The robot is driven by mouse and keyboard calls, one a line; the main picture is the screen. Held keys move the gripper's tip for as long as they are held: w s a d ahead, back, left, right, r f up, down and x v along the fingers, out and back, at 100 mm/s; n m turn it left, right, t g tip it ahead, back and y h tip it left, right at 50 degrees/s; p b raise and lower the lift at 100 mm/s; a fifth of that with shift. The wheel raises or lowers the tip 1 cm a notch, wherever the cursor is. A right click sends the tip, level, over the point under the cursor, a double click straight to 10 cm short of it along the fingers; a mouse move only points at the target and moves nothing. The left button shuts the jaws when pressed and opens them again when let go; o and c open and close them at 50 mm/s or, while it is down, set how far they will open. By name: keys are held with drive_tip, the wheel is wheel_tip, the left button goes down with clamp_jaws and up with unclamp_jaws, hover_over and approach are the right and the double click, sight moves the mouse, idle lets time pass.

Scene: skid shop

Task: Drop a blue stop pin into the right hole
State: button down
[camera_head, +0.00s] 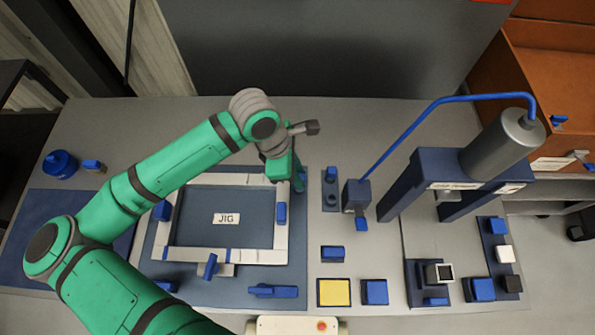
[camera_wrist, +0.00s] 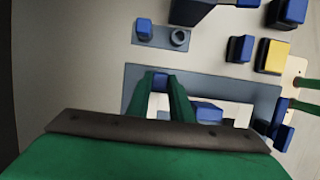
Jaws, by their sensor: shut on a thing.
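My gripper (camera_head: 298,182) is over the upper right corner of the white jig frame (camera_head: 230,179) in the head view. In the wrist view my gripper (camera_wrist: 161,80) is shut on a small blue piece, which looks like a blue stop pin (camera_wrist: 160,78). Its lower end and any hole beneath it are hidden. A dark two-place strip (camera_head: 331,190) stands just right of the jig. In the wrist view it holds another blue pin (camera_wrist: 144,29) at left and an empty round socket (camera_wrist: 180,38) at right.
Blue clamps, such as the right one (camera_head: 281,213), sit around the frame. A blue-tubed post (camera_head: 356,195) and a dark press (camera_head: 440,178) stand to the right. A yellow block (camera_head: 334,292) and several blue blocks lie in front. Bare table shows behind the jig.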

drive_tip(key=shift+f, duration=1)
idle(1.2)
drive_tip(key=c, duration=1.1)
unclamp_jaws()
drive_tip(key=shift+r, duration=0.1)
drive_tip(key=shift+r, duration=3.4)
